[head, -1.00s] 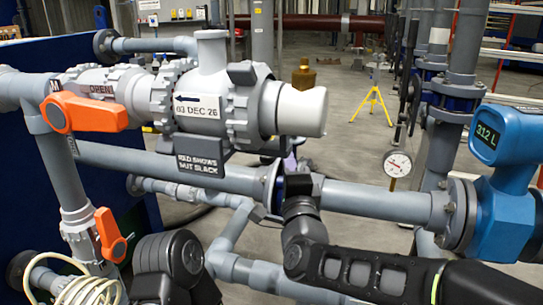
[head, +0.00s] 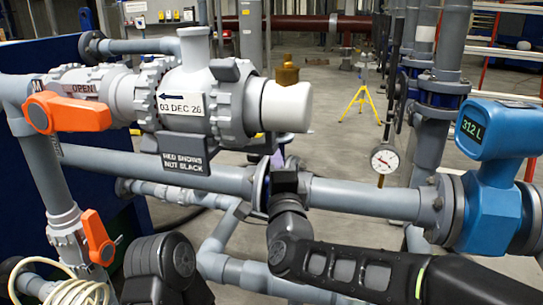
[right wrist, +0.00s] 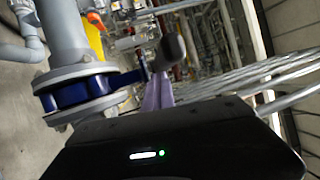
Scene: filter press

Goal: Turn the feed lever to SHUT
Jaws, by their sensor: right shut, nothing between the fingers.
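An orange lever (head: 68,113) lies along the upper left pipe, below a marking that reads OPEN (head: 84,87). A second orange lever (head: 97,238) sits lower, on the upright pipe. No label in view names the feed lever. My right gripper (head: 287,163) is by the middle horizontal pipe, mostly hidden behind my wrist. In the right wrist view its purple fingers (right wrist: 158,93) are together and empty. They are near a dark rounded handle (right wrist: 168,51) beside a blue flanged valve (right wrist: 82,92); contact cannot be told. My left gripper is not in view.
A grey valve body (head: 200,95) carries a date tag above the middle pipe (head: 365,198). A blue meter (head: 490,205) reading 312 L is at right. A round gauge (head: 384,159) and yellow stand (head: 360,100) are behind. Coiled pale hose (head: 75,290) lies low left.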

